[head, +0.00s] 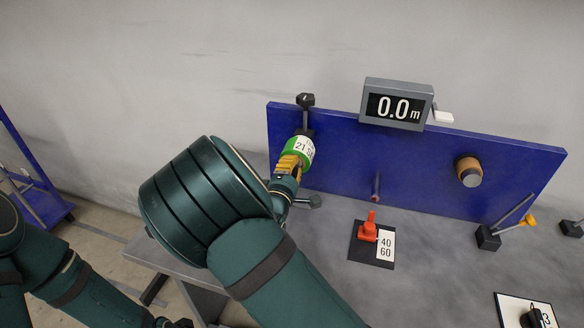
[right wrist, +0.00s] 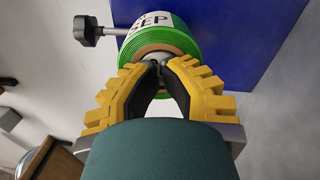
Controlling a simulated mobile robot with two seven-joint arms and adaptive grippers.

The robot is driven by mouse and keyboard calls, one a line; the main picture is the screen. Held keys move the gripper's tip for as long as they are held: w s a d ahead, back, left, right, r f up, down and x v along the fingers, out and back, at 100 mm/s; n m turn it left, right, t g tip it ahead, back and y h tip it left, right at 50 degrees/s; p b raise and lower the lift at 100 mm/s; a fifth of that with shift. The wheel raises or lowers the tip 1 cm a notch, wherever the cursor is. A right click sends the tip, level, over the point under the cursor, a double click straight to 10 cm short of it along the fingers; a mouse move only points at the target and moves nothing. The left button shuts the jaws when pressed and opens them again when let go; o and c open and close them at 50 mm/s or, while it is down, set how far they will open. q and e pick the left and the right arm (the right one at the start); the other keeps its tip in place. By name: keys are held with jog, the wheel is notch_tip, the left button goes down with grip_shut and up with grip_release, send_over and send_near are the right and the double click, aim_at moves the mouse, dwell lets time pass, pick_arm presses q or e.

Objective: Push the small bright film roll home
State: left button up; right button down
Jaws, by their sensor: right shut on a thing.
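The fingers hide part of the core, and I cannot tell how far the roll sits from the panel. My left arm shows at the lower left, without its fingers.
A display (head: 393,105) reading 0.0 m tops the panel. A bare peg (head: 376,187) and a brown roller (head: 468,171) stick out of the panel. A red switch (head: 369,228) with a 40/60 card, a lever (head: 510,220) and a dial (head: 531,317) sit on the grey table. A black knob (head: 305,100) stands above the roll.

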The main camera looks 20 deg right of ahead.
jog(key=shift+w+d, duration=0.1)
jog(key=shift+d, duration=0.1)
dwell(0.4)
jog(key=v, duration=1.4)
jog(key=shift+s+a, duration=0.25)
